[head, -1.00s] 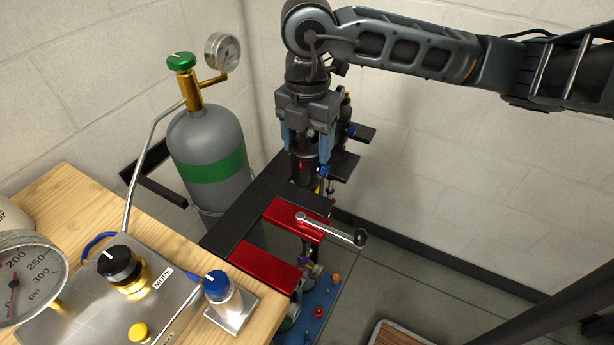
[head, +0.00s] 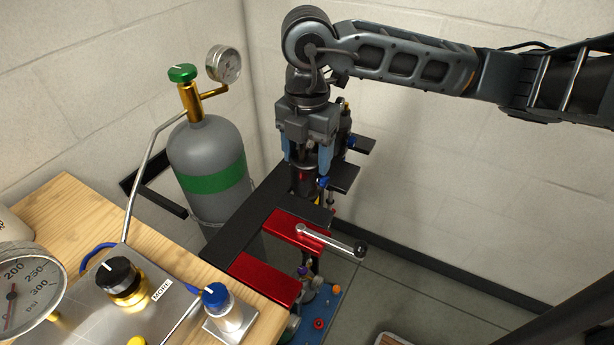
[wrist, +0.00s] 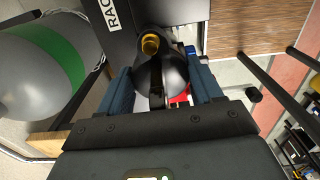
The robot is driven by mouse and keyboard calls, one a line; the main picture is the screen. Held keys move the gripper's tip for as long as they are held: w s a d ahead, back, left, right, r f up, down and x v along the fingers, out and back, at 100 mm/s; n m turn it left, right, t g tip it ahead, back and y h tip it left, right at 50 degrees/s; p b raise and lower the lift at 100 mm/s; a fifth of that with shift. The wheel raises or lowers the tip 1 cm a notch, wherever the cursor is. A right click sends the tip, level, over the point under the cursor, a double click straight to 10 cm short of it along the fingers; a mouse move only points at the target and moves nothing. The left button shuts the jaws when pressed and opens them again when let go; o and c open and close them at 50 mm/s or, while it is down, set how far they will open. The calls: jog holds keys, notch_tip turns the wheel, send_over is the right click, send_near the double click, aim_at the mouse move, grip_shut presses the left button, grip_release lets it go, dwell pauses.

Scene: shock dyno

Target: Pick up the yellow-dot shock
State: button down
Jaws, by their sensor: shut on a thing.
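My gripper (head: 307,150) points down at the black wall rack, its blue fingers closed around a dark shock (head: 304,178). In the wrist view the shock (wrist: 165,78) shows as a black rounded body with a gold end (wrist: 150,44), between the two blue fingers of my gripper (wrist: 162,88). The shock is upright and still close to the rack. I cannot make out a yellow dot on it, and its lower part is partly hidden.
Another dark shock (head: 345,128) stands just behind my gripper, near black rack plates (head: 344,177). A red clamp vise (head: 265,279) with a metal handle is in front. A grey gas bottle (head: 205,150) stands left, and a wooden bench (head: 75,205) with gauges fills the lower left.

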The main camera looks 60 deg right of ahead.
jog(key=shift+r, duration=0.1)
jog(key=shift+r+b, duration=0.45)
jog(key=shift+r, duration=1.15)
jog(key=shift+s, duration=0.2)
jog(key=s+p, duration=0.6)
jog(key=s, duration=1.1)
jog(key=shift+s+d, duration=0.25)
jog(key=shift+d, duration=0.1)
jog(key=shift+s, duration=0.1)
